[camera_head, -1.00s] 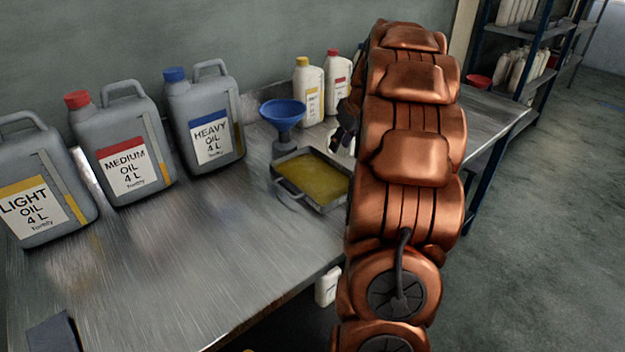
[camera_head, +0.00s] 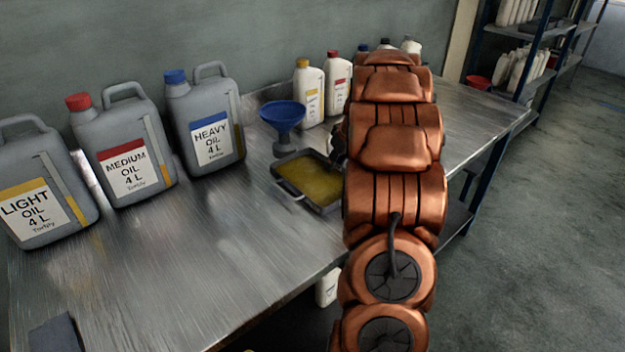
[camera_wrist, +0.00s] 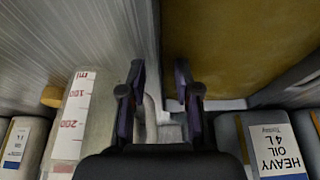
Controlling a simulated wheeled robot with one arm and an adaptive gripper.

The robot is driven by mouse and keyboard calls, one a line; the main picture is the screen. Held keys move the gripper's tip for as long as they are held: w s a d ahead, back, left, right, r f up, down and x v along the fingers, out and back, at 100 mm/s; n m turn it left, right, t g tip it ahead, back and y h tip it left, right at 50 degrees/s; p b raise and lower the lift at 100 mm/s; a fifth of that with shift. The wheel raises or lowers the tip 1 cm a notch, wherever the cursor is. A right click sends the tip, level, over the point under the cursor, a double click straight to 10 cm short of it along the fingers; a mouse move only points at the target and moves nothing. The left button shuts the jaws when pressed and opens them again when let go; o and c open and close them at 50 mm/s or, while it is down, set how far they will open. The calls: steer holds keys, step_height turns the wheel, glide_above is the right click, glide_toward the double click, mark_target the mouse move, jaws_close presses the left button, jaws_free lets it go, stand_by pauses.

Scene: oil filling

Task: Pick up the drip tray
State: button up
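The drip tray (camera_head: 310,203) is a dark shallow rectangular pan holding yellow oil, lying on the metal bench. Its left handle shows in the head view; its right end is partly hidden by my arm. In the wrist view the tray's oil-covered floor (camera_wrist: 235,45) fills the upper right. My gripper (camera_wrist: 162,85) is open, its two dark fingers apart on either side of the tray's near wall, with a pale loop, perhaps a handle, between them. I cannot tell whether the fingers touch it. In the head view my gripper is mostly hidden at the tray's right end.
A blue funnel (camera_head: 283,115) stands behind the tray. A clear measuring vessel with red marks (camera_wrist: 78,115) is close left of the fingers in the wrist view. The heavy oil can (camera_head: 205,125) and other cans line the wall. The bench's front left is mostly clear.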

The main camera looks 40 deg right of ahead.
steer(key=shift+c, duration=0.2)
jaws_close()
steer(key=shift+r, duration=0.15)
stand_by(0.5)
steer(key=shift+r, duration=1.7)
steer(key=shift+s+a+r+b, duration=0.25)
steer(key=shift+s+a, duration=1.1)
steer(key=shift+s, duration=0.9)
steer(key=shift+s+a+r+b, duration=0.2)
steer(key=shift+s+a+b, duration=0.2)
steer(key=shift+s+a, duration=1.4)
steer(key=shift+s+a+r+b, duration=0.25)
steer(key=shift+s+a, duration=0.6)
steer(key=shift+s, duration=1.9)
